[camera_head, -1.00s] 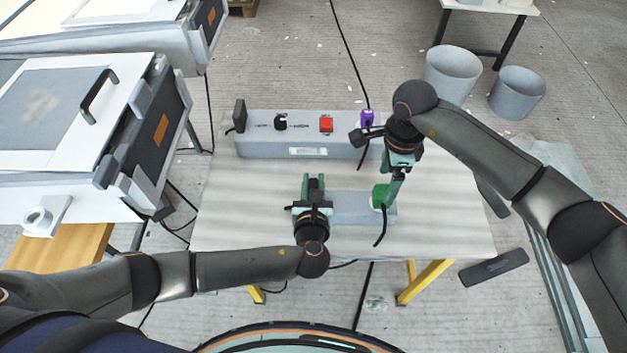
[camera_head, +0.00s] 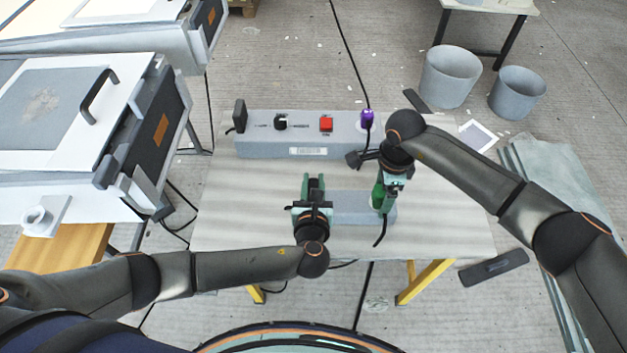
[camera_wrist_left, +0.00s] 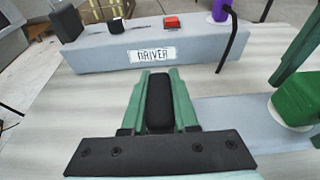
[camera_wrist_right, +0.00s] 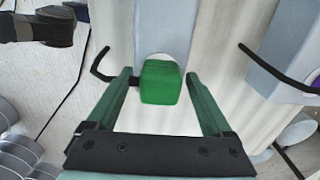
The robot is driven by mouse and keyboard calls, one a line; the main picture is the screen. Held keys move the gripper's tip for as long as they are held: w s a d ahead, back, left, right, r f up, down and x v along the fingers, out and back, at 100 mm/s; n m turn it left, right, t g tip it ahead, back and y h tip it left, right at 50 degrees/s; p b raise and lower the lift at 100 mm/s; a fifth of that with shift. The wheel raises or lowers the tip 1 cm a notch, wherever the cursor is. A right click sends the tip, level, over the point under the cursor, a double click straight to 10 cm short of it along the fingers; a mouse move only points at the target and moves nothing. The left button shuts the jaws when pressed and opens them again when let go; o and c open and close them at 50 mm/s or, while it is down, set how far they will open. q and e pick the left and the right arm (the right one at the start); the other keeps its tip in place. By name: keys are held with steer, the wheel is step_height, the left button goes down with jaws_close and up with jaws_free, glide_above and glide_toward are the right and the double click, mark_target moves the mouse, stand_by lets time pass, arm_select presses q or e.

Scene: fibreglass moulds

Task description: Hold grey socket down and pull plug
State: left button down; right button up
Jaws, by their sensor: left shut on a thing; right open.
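The grey socket (camera_head: 350,207) is a low grey block on the white table, with a green plug (camera_head: 378,197) at its right end; a black cord leaves the plug. My left gripper (camera_head: 314,183) is at the socket's left end, shut on a dark block (camera_wrist_left: 160,103) seen between its fingers in the left wrist view. My right gripper (camera_head: 385,196) is open at the green plug. In the right wrist view the green plug (camera_wrist_right: 160,82) lies between the spread fingertips, with a gap visible on each side.
A long grey box (camera_head: 270,146) labelled DRIVER stands behind, with a red switch (camera_head: 326,124), a black knob (camera_head: 281,122) and a purple plug (camera_head: 366,118) with a cord. Grey buckets (camera_head: 449,78) stand on the floor at the back right. The table's left front is clear.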

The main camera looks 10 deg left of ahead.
steer(key=shift+c, duration=0.4)
stand_by(0.4)
jaws_close()
stand_by(0.5)
steer(key=shift+r, duration=0.1)
steer(key=shift+r, duration=2.95)
steer(key=shift+r, duration=0.1)
steer(key=shift+r, duration=2.4)
